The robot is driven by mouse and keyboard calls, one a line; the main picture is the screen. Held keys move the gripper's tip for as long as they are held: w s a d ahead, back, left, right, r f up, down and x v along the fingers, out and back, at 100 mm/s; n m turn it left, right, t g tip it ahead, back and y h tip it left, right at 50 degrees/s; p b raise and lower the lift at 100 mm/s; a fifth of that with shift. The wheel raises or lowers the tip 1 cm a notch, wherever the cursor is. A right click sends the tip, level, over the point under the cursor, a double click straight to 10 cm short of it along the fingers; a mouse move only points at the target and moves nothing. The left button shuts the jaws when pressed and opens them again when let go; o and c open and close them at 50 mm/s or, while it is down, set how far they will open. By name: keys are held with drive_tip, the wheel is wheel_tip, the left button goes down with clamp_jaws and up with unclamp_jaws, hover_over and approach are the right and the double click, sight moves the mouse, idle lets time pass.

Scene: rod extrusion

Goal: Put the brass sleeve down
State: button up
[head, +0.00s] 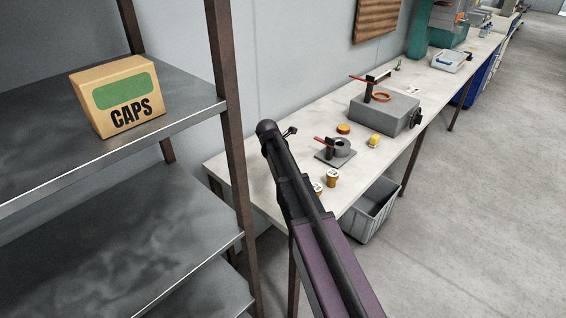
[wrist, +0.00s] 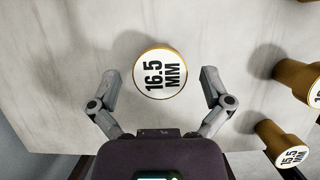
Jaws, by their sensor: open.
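A brass sleeve (wrist: 160,74) with a white top marked "16.5 MM" stands upright on the pale tabletop in the wrist view. My gripper (wrist: 160,80) is open, with one finger on each side of the sleeve and a visible gap at both sides. In the head view my arm crosses in front of the near end of the bench. The gripper is mostly hidden behind it there, and I cannot make out this sleeve.
More brass sleeves (wrist: 297,80) stand to the right in the wrist view. In the head view, two sleeves (head: 332,178) stand near the bench's front edge. A grey clamp fixture (head: 338,149) and a grey block (head: 385,112) stand farther along. A CAPS box (head: 118,97) sits on the left shelf.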

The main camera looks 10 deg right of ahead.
drive_tip(key=shift+r, duration=0.1)
drive_tip(key=shift+p+v, duration=1.25)
drive_tip(key=shift+p, duration=0.05)
drive_tip(key=p+v, duration=0.8)
drive_tip(key=v, duration=0.1)
drive_tip(key=shift+r+p, duration=0.35)
drive_tip(key=shift+p, duration=0.05)
drive_tip(key=s+d+m+g+y, duration=0.1)
drive_tip(key=s+d+m+y, duration=0.1)
drive_tip(key=s+m, duration=1)
drive_tip(key=s+d+f+m+g+y, duration=0.1)
drive_tip(key=s+d+m, duration=0.1)
drive_tip(key=s+m, duration=1.1)
drive_tip(key=shift+s+f+g+y, duration=0.2)
drive_tip(key=shift+s+g+y, duration=0.2)
drive_tip(key=shift+s, duration=0.35)
